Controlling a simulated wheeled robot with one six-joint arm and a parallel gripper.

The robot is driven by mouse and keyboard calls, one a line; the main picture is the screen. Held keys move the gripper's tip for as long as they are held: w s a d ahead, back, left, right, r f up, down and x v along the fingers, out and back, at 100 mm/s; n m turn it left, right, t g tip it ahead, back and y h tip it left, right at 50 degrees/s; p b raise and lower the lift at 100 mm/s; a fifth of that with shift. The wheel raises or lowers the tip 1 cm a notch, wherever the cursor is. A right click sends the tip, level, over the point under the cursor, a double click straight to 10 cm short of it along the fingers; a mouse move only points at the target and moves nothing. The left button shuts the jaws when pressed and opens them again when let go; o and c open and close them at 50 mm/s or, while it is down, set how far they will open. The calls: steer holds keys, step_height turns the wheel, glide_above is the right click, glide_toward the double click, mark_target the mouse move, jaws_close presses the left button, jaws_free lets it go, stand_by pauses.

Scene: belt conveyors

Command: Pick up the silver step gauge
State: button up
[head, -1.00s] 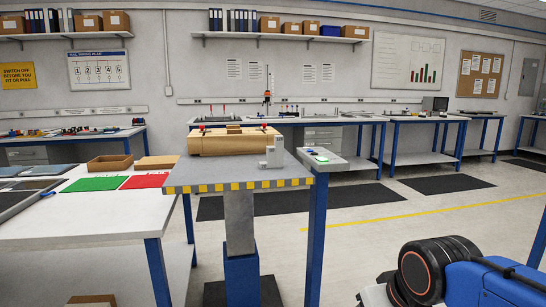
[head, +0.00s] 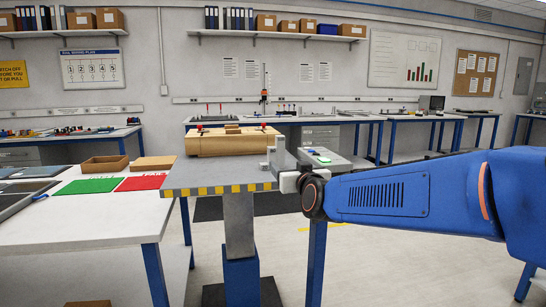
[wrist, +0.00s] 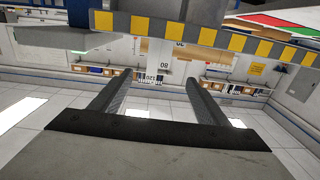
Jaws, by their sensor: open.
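The silver step gauge (head: 278,151) stands upright on the grey stand table, near its striped front edge. In the wrist view a small pale stepped block marked with numbers, apparently the gauge (wrist: 163,63), shows between and beyond the fingers. My gripper (head: 283,178) is in front of the gauge at its lower right in the head view and hides part of it. In the wrist view my gripper (wrist: 156,80) has two dark fingers wide apart with nothing between them. I cannot tell the exact gap to the gauge.
A wooden box-like block (head: 228,141) sits behind the gauge on the stand table (head: 215,178). A white table (head: 75,218) with green and red mats is on the left.

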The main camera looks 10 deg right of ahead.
mark_target(277, 151)
steer(key=w, duration=1.1)
steer(key=shift+w+a, duration=0.15)
steer(key=shift+w, duration=0.05)
steer(key=shift+w+r, duration=0.2)
steer(key=shift+w, duration=1.25)
steer(key=shift+w+r, duration=0.15)
steer(key=shift+w, duration=1.25)
steer(key=shift+c, duration=0.6)
steer(key=c, duration=1.2)
